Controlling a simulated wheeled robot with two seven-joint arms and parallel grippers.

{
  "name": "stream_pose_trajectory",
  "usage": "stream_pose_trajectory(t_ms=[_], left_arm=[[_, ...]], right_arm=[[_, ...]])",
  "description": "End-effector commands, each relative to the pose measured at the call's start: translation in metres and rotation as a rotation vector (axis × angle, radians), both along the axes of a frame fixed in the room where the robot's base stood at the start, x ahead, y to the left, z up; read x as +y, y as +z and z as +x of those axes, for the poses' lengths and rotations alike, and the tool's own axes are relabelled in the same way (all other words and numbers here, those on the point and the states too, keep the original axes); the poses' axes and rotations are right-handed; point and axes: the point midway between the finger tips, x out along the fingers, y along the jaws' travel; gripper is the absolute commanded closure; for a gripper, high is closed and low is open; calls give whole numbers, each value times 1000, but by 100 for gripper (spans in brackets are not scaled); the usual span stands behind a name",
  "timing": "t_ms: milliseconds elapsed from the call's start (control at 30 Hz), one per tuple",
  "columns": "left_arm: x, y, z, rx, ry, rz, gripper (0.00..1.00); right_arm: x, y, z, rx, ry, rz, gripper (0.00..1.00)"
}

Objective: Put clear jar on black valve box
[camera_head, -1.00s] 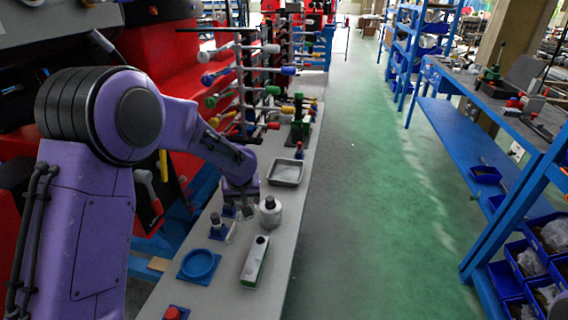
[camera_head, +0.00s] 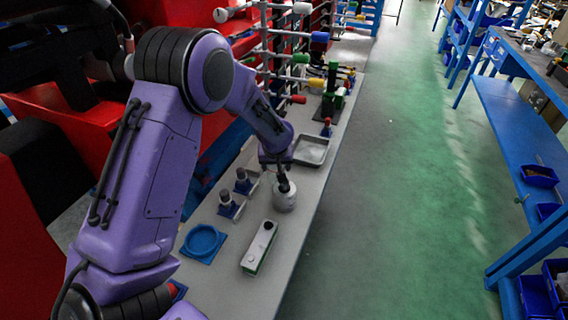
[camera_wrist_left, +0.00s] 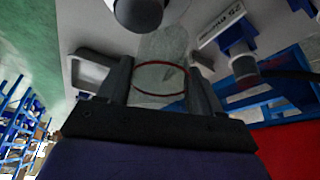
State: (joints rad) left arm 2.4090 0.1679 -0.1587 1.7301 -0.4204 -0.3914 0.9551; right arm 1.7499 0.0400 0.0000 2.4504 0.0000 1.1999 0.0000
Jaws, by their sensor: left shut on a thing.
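The clear jar (camera_wrist_left: 160,50), see-through with a red ring, is between the fingers of my left gripper (camera_wrist_left: 160,85) in the left wrist view. The gripper is shut on it. I cannot clearly recognise a black valve box in either view. A long white-topped box with a green side and a black knob (camera_head: 259,245) lies on the bench in front. My right gripper is not in view.
Two small blue-based stands with grey tops (camera_head: 241,182) are left of the gripper. A grey tray (camera_head: 311,150) is behind it, and a blue round dish (camera_head: 203,243) in front left. A rack of coloured rods (camera_head: 290,60) stands farther back. The bench's right edge is open to the floor.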

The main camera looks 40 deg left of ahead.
Motion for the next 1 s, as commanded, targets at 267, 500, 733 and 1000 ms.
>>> stream_pose_trajectory(t_ms=[267,500,733,1000], left_arm=[[1,-43,-1,1,0,1,65],[2,-45,-1,-1,2,1,65],[2,-48,-1,-2,2,1,9],[2,-48,-1,-1,3,0,9]], right_arm=[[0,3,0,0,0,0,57],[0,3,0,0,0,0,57],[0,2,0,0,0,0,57],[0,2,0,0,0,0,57]])
